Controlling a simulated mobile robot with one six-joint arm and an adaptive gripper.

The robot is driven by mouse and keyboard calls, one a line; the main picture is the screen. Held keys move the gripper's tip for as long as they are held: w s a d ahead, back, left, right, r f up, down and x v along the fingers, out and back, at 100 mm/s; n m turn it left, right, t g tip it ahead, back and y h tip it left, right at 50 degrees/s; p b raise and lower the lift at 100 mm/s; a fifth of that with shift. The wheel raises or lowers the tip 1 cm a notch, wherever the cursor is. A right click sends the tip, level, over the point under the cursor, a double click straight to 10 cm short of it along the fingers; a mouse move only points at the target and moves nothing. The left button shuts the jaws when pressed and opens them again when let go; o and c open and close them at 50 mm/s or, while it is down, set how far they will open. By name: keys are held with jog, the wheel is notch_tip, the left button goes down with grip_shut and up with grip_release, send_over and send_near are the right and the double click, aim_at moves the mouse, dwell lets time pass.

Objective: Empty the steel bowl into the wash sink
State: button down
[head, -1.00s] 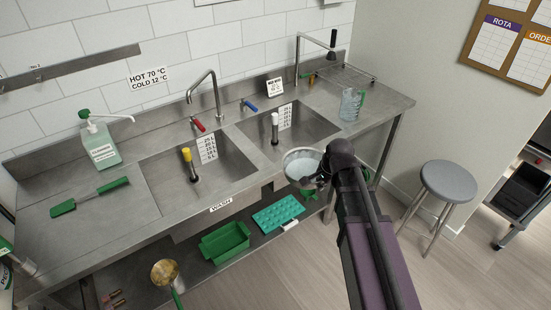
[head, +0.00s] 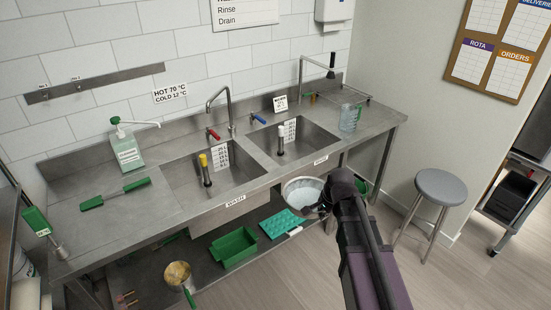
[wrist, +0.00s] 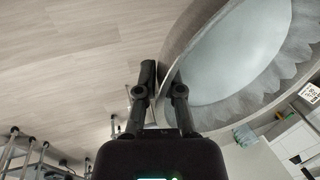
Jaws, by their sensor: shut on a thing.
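The steel bowl (head: 286,192) is held in front of the counter's front edge, below the right basin in the head view. It looks roughly upright and holds a pale, whitish content (head: 304,197). My gripper (head: 325,203) is shut on the bowl's right side. In the wrist view my gripper (wrist: 162,88) pinches the rim of the bowl (wrist: 190,28), with the pale content inside. The wash sink (head: 182,183) is the left basin, labelled WASH on its front edge. A yellow-topped standpipe (head: 204,170) stands in it, and its floor looks free of dishes.
The right basin (head: 305,135) holds a white-topped standpipe. A swivel tap (head: 217,98) rises behind the basins. A clear jug (head: 350,117) stands at the counter's right end. A green tub (head: 234,247) and teal mould (head: 281,223) lie on the lower shelf. A stool (head: 440,187) stands right.

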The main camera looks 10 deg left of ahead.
jog(key=shift+s+d, duration=0.15)
jog(key=shift+s, duration=0.1)
jog(key=shift+a, duration=0.35)
